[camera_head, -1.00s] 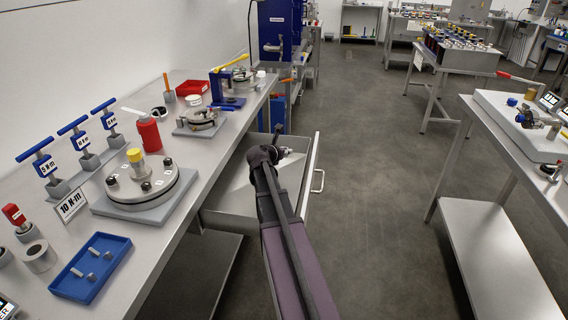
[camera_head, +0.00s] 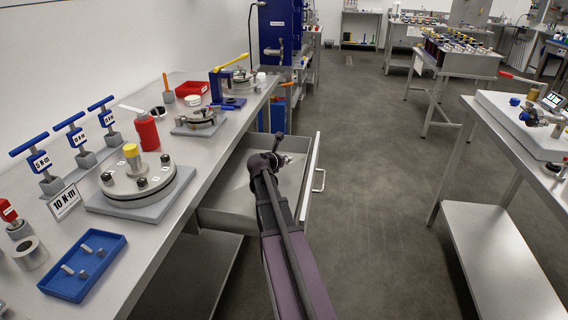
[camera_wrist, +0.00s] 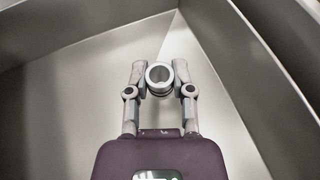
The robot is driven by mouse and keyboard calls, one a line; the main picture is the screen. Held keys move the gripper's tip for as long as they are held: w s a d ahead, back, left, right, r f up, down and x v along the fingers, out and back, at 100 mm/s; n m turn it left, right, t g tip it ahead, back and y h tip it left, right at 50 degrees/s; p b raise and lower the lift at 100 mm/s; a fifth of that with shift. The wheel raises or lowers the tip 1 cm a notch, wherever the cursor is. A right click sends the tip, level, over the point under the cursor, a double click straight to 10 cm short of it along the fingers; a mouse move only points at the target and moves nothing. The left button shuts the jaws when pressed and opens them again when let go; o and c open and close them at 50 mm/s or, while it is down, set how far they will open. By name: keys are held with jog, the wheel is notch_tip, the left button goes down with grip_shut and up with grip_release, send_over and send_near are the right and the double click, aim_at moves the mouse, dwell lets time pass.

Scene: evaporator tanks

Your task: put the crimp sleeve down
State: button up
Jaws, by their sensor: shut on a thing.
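The crimp sleeve (camera_wrist: 159,76) is a short grey metal ring in the wrist view, with its round opening facing the camera. My gripper (camera_wrist: 160,80) is shut on it, one finger on each side. The sleeve is inside the open drawer (camera_wrist: 85,110), whose bare metal floor and walls surround it; I cannot tell whether it touches the floor. In the head view my gripper (camera_head: 284,159) is within the drawer (camera_head: 236,216), and the sleeve is too small to make out there.
The workbench (camera_head: 140,245) on the left bears a blue tray (camera_head: 62,287) with small parts, a round flanged fixture (camera_head: 125,190), a red bottle (camera_head: 147,134) and blue T-handled tools (camera_head: 68,123). Another bench (camera_head: 500,140) stands right. The floor between is clear.

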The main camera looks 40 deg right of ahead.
jog(key=shift+f+b, duration=0.6)
dwell(0.3)
jog(key=o, duration=0.9)
jog(key=shift+r, duration=0.15)
jog(key=shift+r+p, duration=0.65)
jog(key=shift+p, duration=0.15)
jog(key=p+v, duration=0.4)
jog(key=v, duration=0.8)
jog(key=shift+f, duration=0.15)
